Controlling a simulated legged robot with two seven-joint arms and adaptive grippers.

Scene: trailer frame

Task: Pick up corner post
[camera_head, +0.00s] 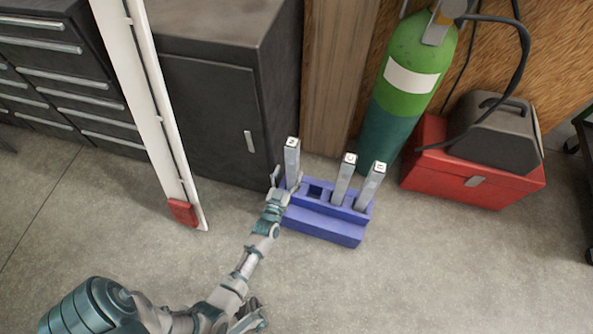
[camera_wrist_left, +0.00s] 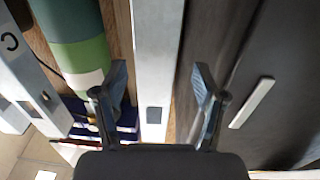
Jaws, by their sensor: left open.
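Three grey corner posts stand in a blue-purple holder (camera_head: 322,229): a left post (camera_head: 292,160), a middle post (camera_head: 343,180) and a right post (camera_head: 370,187). Their top ends carry dark marks on white. An empty square slot lies between the left and middle posts. My left gripper (camera_head: 286,181) is open at the left post, with its fingers on either side of it. In the left wrist view, the pale left post (camera_wrist_left: 157,70) runs between the two open fingertips (camera_wrist_left: 160,88), with gaps visible on both sides. My right gripper is not clearly seen.
A dark cabinet (camera_head: 210,110) stands close behind and left of the holder. A green gas cylinder (camera_head: 405,95) and a red toolbox (camera_head: 470,180) stand behind right. A white upright beam (camera_head: 150,105) is at left. The floor in front is clear.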

